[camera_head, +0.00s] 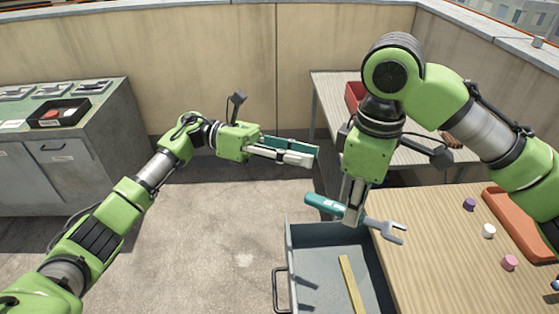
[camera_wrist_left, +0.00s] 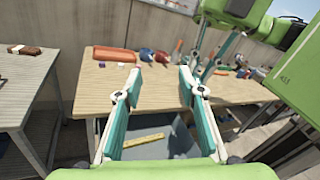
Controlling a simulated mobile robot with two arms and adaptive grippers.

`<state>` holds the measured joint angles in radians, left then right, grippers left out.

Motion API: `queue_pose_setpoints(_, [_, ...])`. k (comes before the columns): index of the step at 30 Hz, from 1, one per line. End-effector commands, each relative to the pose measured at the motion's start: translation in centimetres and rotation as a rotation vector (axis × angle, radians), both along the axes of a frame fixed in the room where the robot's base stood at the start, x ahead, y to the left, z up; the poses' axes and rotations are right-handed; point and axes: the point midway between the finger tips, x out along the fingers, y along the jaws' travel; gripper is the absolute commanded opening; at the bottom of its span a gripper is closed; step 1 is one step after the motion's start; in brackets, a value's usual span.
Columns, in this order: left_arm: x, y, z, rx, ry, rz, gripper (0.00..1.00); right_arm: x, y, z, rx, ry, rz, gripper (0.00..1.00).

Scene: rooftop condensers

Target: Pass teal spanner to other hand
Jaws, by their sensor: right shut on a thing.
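The teal spanner (camera_head: 325,205) has a teal handle and a grey open-ended head. It lies crosswise in my right gripper (camera_head: 352,214), which points down and is shut on its middle. The handle sticks out to the left and the grey head to the right, above the open drawer and the table edge. My left gripper (camera_head: 312,156) is up and to the left of the handle, pointing right and apart from the spanner. In the left wrist view its two fingers (camera_wrist_left: 160,82) are spread with nothing between them.
The open grey drawer (camera_head: 303,245) holds a yellow strip (camera_head: 352,284). The wooden table (camera_head: 425,265) carries an orange-red tray (camera_head: 522,222) and small purple, white and pink pieces. A second table (camera_head: 330,90) stands behind. A grey cabinet (camera_head: 60,165) stands at left. The floor between is clear.

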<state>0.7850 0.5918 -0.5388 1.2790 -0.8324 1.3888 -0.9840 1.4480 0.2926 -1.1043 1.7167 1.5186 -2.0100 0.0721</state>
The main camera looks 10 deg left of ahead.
Motion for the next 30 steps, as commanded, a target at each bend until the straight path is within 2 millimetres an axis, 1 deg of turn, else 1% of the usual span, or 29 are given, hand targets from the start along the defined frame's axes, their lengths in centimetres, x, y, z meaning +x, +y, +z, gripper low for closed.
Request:
queue_pose_setpoints(1, [-1.5, 0.4, 1.0, 0.073, -0.109, -0.07, 0.36, 0.0, 0.0, 0.0, 0.0, 0.0, 0.0, 0.0])
queue_pose_setpoints(3, [-3.1, 1.2, 1.5, 0.155, -0.223, -0.154, 0.36, 0.0, 0.0, 0.0, 0.0, 0.0, 0.0, 0.0])
queue_pose_setpoints(6, [-4.7, 2.2, 1.8, 0.242, -0.332, -0.24, 0.36, 0.0, 0.0, 0.0, 0.0, 0.0, 0.0, 0.0])
queue_pose_setpoints(9, [-5.6, 2.8, 1.9, 0.288, -0.388, -0.288, 0.36, 0.0, 0.0, 0.0, 0.0, 0.0, 0.0, 0.0])
queue_pose_setpoints(12, [-6.0, 2.6, 1.7, 0.303, -0.407, -0.307, 0.36, 0.0, 0.0, 0.0, 0.0, 0.0, 0.0, 0.0])
queue_pose_setpoints(14, [-6.2, 2.1, 1.5, 0.304, -0.408, -0.31, 0.36, 0.0, 0.0, 0.0, 0.0, 0.0, 0.0, 0.0])
queue_pose_setpoints(17, [-6.6, 0.8, 0.9, 0.303, -0.408, -0.31, 0.36, 0.0, 0.0, 0.0, 0.0, 0.0, 0.0, 0.0])
queue_pose_setpoints(24, [-7.9, -3.3, -0.8, 0.3, -0.406, -0.308, 0.36, 0.0, 0.0, 0.0, 0.0, 0.0, 0.0, 0.0])
queue_pose_setpoints(30, [-8.7, -6.1, -2.0, 0.299, -0.404, -0.306, 0.36, 0.0, 0.0, 0.0, 0.0, 0.0, 0.0, 0.0])
